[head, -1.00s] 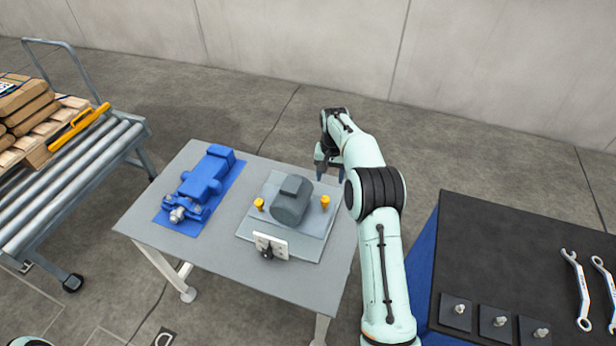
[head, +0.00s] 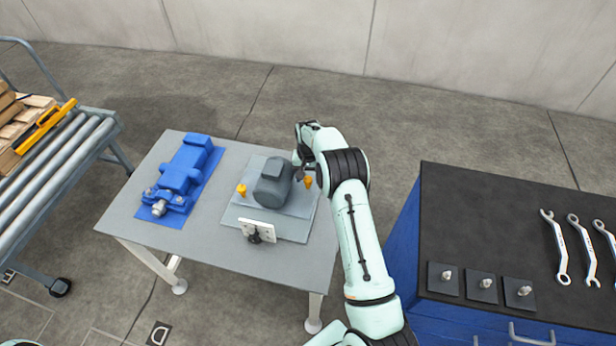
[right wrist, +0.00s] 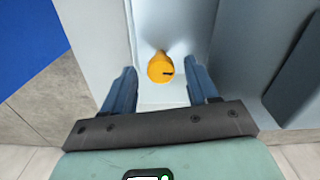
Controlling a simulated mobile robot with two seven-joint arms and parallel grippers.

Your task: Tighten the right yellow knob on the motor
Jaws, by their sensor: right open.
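The grey motor (head: 272,184) stands on a light plate (head: 285,225) on the small grey table. The right yellow knob (head: 308,182) is at the motor's right side, and the left yellow knob (head: 241,190) is at its left. My right gripper (head: 309,174) is just at the right knob. In the right wrist view the gripper (right wrist: 162,72) is open, with one finger on each side of the yellow knob (right wrist: 160,68). Gaps show between knob and fingers, so it is not gripped. My left gripper is out of view.
A blue machine (head: 182,172) lies on a blue mat left of the motor. A small white plate on a black mount (head: 257,232) stands in front. A dark-topped bench (head: 500,220) with wrenches is at right. A roller conveyor (head: 60,150) is at left.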

